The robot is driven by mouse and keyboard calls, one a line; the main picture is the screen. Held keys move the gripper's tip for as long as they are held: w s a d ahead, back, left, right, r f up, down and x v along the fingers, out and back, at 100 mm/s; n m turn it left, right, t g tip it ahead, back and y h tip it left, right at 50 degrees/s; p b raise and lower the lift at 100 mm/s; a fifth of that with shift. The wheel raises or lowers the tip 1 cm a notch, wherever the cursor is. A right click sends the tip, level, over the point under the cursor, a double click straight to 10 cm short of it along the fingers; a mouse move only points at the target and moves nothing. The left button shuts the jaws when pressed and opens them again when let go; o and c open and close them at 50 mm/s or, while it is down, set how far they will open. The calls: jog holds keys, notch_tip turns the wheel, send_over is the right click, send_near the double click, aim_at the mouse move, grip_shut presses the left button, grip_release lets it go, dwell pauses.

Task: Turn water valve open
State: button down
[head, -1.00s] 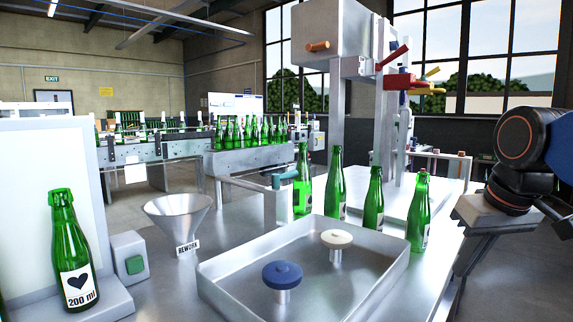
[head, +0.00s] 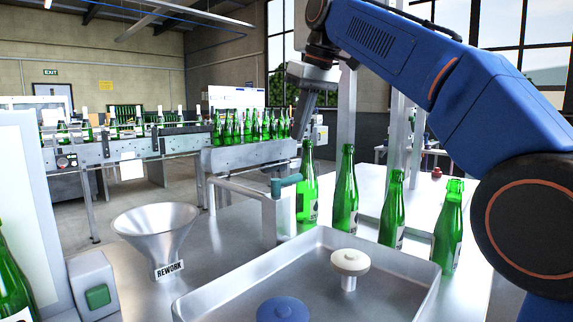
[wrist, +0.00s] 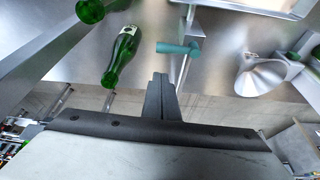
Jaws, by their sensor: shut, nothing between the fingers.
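A teal lever handle (head: 286,183) sits on a grey metal post beside the bench, left of the first green bottle. It also shows in the wrist view (wrist: 178,48), just beyond the fingertips. A blue round knob (head: 283,309) and a cream round knob (head: 350,262) on short stems stand in the steel tray. No label shows which of these is the water valve. My gripper (head: 302,132) is shut and empty, pointing down above the teal handle and apart from it. Its closed fingers show in the wrist view (wrist: 160,78).
Several green bottles (head: 346,190) stand in a row behind the steel tray (head: 410,262), close to the right of the teal handle. A steel funnel (head: 156,228) marked REWORK stands left. A green button box (head: 97,296) is front left. A conveyor with bottles runs behind.

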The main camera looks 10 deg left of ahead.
aim_at(287, 184)
jog(key=w+a+f, duration=0.2)
jog(key=a+f, duration=0.4)
jog(key=f, duration=0.3)
jog(key=shift+s+d+f+n, duration=0.2)
jog(key=shift+s+d, duration=0.25)
jog(key=shift+d, duration=0.35)
jog(key=shift+s+d+f+n, duration=0.2)
jog(key=shift+s+d, duration=0.25)
jog(key=shift+d, duration=0.35)
